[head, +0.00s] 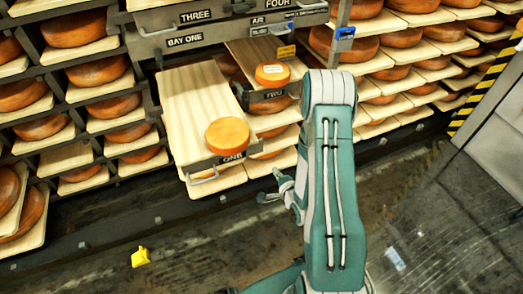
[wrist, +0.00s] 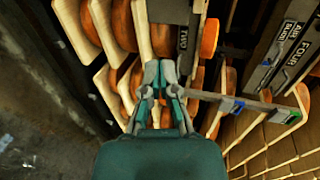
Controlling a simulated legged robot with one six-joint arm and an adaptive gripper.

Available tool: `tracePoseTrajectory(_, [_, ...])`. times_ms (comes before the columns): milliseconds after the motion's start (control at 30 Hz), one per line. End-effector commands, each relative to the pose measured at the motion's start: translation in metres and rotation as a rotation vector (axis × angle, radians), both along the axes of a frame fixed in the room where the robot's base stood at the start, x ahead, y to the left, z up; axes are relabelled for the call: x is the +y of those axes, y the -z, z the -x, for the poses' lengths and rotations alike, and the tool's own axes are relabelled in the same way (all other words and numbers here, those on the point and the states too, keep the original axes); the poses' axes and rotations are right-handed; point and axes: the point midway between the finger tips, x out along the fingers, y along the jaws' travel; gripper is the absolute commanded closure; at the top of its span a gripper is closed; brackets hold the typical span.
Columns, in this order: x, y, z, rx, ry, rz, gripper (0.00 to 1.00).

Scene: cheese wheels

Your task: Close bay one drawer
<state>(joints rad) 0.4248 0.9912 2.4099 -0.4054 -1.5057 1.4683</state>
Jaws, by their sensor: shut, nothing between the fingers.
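The bay one drawer (head: 185,115), a pale wooden board with a dark front marked ONE, is pulled well out of the rack. An orange cheese wheel (head: 228,135) sits near its front end. Its metal handle (head: 203,179) is at the front left. My gripper (head: 269,186) is to the right of this front, apart from it in the picture, and is shut and empty. In the wrist view the gripper (wrist: 160,70) shows with its fingers together, in front of board edges and cheese wheels. The front marked TWO (wrist: 183,38) is just beyond it.
The drawer marked TWO (head: 250,52) is also partly out, with a smaller labelled cheese (head: 272,75) on it. Drawers THREE and FOUR are above. Racks of cheese wheels stand on both sides. A small yellow object (head: 140,257) lies on the otherwise clear floor at left.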

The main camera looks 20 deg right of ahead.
Motion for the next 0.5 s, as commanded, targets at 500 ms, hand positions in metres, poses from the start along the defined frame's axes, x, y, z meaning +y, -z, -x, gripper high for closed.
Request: tracePoseTrajectory(500, [0.001, 0.027, -0.088, 0.0, -0.003, 0.003, 1.0])
